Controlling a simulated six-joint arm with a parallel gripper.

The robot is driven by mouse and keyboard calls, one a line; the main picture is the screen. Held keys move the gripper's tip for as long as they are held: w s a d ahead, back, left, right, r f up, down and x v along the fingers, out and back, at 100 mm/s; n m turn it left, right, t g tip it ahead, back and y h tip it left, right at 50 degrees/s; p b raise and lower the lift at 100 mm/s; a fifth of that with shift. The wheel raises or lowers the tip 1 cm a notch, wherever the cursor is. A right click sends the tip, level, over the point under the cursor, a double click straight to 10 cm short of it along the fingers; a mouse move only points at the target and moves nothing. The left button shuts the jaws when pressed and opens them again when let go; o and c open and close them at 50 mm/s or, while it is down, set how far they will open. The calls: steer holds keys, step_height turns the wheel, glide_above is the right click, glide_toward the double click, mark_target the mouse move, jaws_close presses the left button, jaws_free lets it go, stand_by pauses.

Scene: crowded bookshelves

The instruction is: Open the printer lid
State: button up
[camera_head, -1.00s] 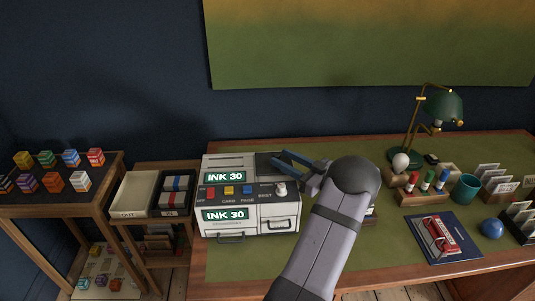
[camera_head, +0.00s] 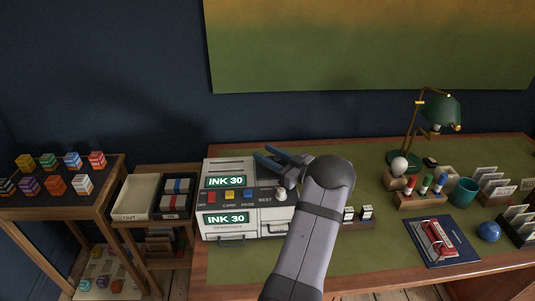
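The printer (camera_head: 234,228) is a white box with "INK 30" labels. It stands on the left part of the desk, with a dark button strip carrying red, yellow and blue buttons and a white knob. A dark panel is on its top right; I cannot tell exactly where the lid's edges are. Drawer handles show on its front. My gripper (camera_head: 262,153) has two blue fingers spread apart with nothing seen between them. It is over the printer's top right rear, pointing left. I cannot tell whether it touches the printer. My arm hides the printer's right side.
Small cartridges (camera_head: 366,211) stand in a holder right of my arm. Trays (camera_head: 136,216) stand left. Bare green desktop lies behind my arm.

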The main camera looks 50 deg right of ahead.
jaws_close()
steer(key=s+d+b, duration=0.3)
steer(key=s+d, duration=0.5)
stand_by(0.3)
jaws_free()
